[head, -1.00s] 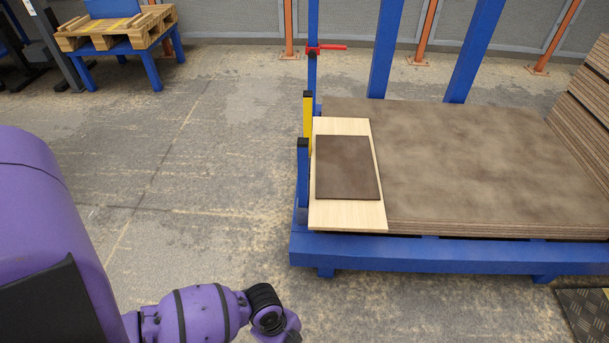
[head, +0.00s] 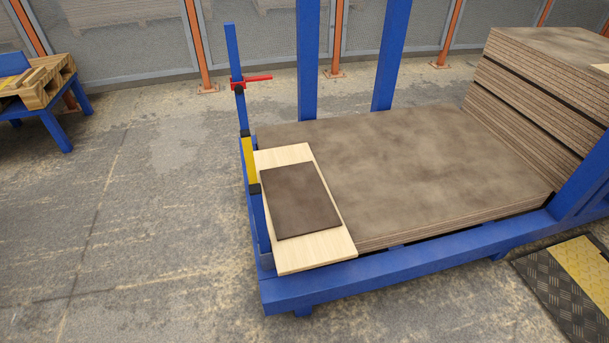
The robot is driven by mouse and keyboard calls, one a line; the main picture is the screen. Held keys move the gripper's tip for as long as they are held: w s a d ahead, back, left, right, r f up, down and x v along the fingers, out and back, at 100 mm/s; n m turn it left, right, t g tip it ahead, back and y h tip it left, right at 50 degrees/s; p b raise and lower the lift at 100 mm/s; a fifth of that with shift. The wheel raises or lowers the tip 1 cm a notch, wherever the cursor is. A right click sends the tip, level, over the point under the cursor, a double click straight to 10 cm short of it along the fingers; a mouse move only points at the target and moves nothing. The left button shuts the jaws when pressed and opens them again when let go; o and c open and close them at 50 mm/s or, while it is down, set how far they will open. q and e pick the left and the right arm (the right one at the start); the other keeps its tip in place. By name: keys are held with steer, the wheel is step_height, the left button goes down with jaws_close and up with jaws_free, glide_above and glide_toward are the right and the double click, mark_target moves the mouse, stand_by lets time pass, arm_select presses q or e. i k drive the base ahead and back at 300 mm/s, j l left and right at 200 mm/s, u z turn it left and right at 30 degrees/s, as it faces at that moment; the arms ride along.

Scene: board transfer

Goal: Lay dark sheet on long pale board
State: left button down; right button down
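The dark sheet (head: 300,201) is a flat dark brown rectangle. It lies flat on the long pale board (head: 312,249), with bare pale wood showing at its far end, near end and right side. The pale board lies at the left end of the large brown panel stack (head: 410,170). Neither of my grippers is in the head view now, so their states are not shown.
A blue frame (head: 400,264) carries the panels. At its left stand blue and yellow posts with a red lever (head: 252,79). A taller panel stack (head: 540,95) is at the right. A blue stand with wooden pallets (head: 38,83) is far left. The grey floor (head: 130,230) at left is clear.

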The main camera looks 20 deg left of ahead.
mark_target(299, 202)
steer(key=i+j+u, duration=0.1)
steer(key=j, duration=0.3)
steer(key=i+j+u, duration=0.1)
steer(key=j, duration=0.3)
steer(key=i+j+u, duration=0.1)
steer(key=j, duration=0.3)
steer(key=i+j+u, duration=0.15)
steer(key=i+l, duration=0.4)
